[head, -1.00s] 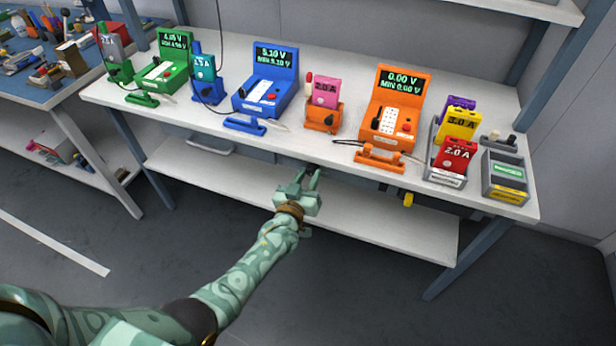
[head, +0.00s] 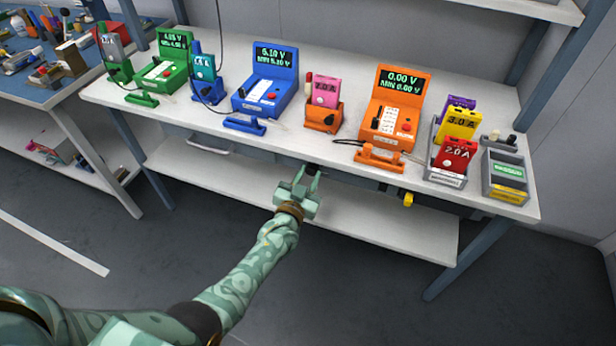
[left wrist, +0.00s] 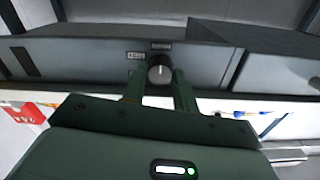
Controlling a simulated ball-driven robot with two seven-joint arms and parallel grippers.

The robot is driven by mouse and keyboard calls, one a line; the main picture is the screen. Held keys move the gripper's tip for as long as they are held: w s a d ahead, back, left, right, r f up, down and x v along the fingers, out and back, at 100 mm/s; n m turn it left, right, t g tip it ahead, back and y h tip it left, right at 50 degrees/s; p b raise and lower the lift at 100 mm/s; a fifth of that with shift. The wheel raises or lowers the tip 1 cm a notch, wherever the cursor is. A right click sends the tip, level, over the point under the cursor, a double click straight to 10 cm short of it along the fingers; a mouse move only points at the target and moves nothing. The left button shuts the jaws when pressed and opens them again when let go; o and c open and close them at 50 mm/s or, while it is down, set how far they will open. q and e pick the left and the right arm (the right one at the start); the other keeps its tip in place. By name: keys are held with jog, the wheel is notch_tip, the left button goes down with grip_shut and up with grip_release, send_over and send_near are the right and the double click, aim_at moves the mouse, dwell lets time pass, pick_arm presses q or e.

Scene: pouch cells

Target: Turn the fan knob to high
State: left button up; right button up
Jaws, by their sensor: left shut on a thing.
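The fan knob (left wrist: 160,72) is a dark round knob with a pale pointer line on the grey panel under the bench. In the left wrist view its pointer looks about upright, toward a small label (left wrist: 161,46) too small to read. My left gripper (left wrist: 160,80) is shut on the knob, one green finger on each side. In the head view my left gripper (head: 308,175) reaches up under the bench's front edge, and the knob is mostly hidden there by the fingers. My right gripper is in neither view.
The white bench top (head: 335,150) carries green, blue and orange testers (head: 395,110), with pouch cells in holders at the right. A yellow tag (head: 408,200) hangs below the front edge. A lower shelf (head: 390,225) lies beneath the gripper. The floor in front is clear.

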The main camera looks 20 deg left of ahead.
pick_arm(q)
jog(key=shift+s+f, duration=0.1)
jog(key=shift+f, duration=0.1)
jog(key=o, duration=1)
jog(key=shift+r, duration=0.1)
jog(key=shift+s, duration=0.35)
jog(key=s+p, duration=0.1)
jog(key=s, duration=0.4)
jog(key=s+p, duration=0.2)
jog(key=s, duration=0.3)
jog(key=s+p, duration=0.2)
jog(key=s, duration=0.3)
jog(key=shift+s+a, duration=0.25)
jog(key=shift+a, duration=0.05)
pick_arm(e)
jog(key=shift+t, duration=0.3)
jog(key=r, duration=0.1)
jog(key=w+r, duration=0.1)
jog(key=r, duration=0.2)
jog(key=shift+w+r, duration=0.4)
